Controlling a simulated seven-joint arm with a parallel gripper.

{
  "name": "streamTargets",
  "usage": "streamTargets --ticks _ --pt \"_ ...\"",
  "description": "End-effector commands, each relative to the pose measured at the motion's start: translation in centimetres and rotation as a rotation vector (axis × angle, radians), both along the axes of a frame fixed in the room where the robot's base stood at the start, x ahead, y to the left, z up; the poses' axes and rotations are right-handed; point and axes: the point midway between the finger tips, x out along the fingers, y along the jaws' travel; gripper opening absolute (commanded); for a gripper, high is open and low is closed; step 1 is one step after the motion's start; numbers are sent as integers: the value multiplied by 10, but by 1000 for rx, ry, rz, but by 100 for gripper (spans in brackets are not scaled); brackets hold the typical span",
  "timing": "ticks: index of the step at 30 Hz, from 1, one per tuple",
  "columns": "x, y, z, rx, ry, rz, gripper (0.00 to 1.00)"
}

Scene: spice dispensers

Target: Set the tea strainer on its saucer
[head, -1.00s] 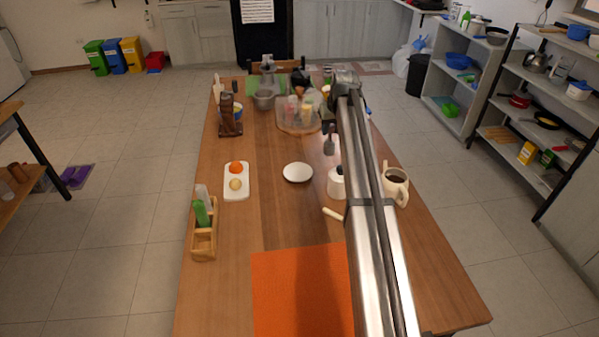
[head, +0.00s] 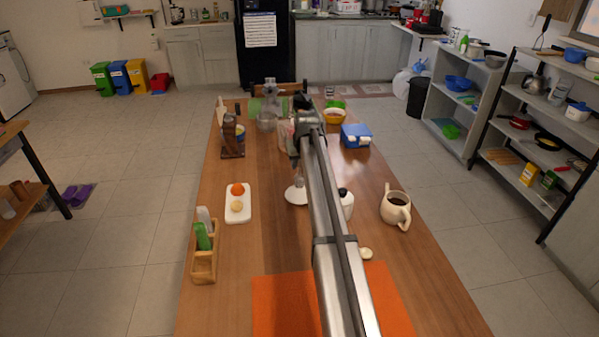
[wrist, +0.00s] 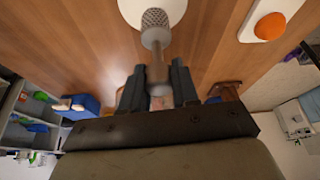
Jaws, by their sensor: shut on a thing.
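My gripper (wrist: 157,78) is shut on the handle of the tea strainer, a grey metal tool with a round mesh head (wrist: 155,18). In the wrist view the mesh head overlaps the white saucer (wrist: 132,12). In the head view the saucer (head: 291,197) lies on the table, partly hidden by my arm. My gripper (head: 294,152) is above and just behind it, and the strainer hangs down toward it. I cannot tell whether the mesh touches the saucer.
A white tray (head: 236,212) with an orange and a pale round item lies left of the saucer. A white lidded pot (head: 347,204) and a cream jug (head: 396,209) stand to the right. A wooden caddy (head: 204,262) is front left. An orange mat (head: 270,300) covers the front.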

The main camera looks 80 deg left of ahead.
Motion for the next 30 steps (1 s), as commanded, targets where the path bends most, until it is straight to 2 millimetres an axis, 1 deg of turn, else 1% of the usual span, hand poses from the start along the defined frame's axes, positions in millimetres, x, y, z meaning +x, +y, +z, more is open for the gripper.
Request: streamTargets --ticks 2,9,22,23,30 --pt "0 0 -5 1 0 0 0" --pt "0 0 -33 -1 0 0 0" --pt "0 0 -39 0 0 0 0" --pt "0 0 -39 0 0 0 31" --pt "0 0 -39 0 0 0 54"
